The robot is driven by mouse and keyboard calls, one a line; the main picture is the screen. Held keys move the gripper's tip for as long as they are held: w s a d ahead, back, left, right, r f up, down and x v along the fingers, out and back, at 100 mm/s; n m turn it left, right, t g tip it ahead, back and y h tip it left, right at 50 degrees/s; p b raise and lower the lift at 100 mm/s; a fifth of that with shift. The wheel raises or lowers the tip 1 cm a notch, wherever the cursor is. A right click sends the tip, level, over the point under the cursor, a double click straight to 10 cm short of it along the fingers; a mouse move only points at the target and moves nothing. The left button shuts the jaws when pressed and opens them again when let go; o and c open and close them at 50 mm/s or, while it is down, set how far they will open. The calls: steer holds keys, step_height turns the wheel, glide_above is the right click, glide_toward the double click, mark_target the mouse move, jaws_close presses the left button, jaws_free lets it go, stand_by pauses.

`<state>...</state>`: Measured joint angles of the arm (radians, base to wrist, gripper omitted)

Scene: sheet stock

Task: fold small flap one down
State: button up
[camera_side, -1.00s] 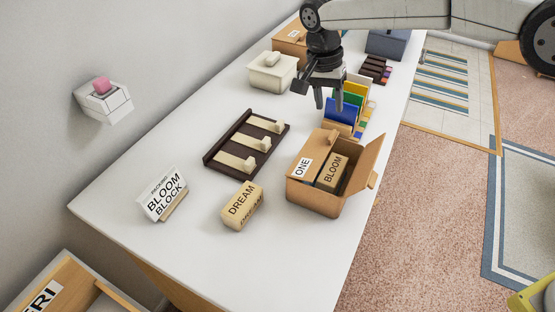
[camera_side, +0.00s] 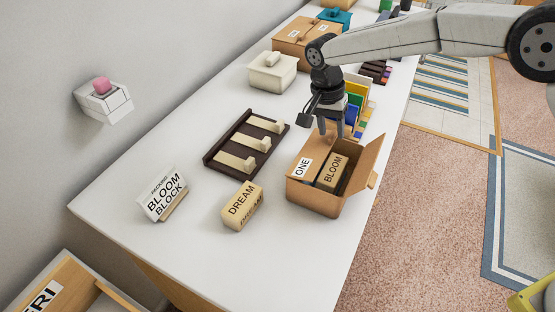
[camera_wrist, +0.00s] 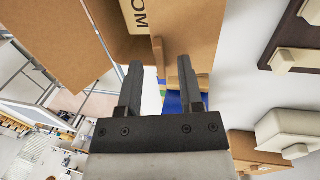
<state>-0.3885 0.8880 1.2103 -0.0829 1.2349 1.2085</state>
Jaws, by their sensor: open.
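An open cardboard box (camera_side: 312,198) stands near the table's right edge with a block marked BLOOM (camera_side: 332,173) inside. A panel labelled ONE (camera_side: 302,168) lies at the box's left side, beside the block. A large flap (camera_side: 366,160) stands up and out on the right. My gripper (camera_side: 331,134) is open, fingers pointing down at the box's far end. My gripper partly hides that end in the side view.
A DREAM block (camera_side: 241,205) lies front left of the box. A dark rack (camera_side: 215,153) with pale pegs is to the left. Coloured sheets (camera_side: 358,92) stand close behind my gripper. A white lidded box (camera_side: 272,71) is farther back.

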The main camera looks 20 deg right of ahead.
steer(key=shift+f, duration=0.35)
steer(key=shift+c, duration=0.2)
jaws_close()
steer(key=shift+s+d+f, duration=0.1)
steer(key=shift+s+d+f+t+y, duration=0.2)
steer(key=shift+f+t+y, duration=0.25)
steer(key=shift+t+y, duration=0.35)
steer(key=shift+o, duration=0.2)
jaws_free()
steer(key=shift+r, duration=0.1)
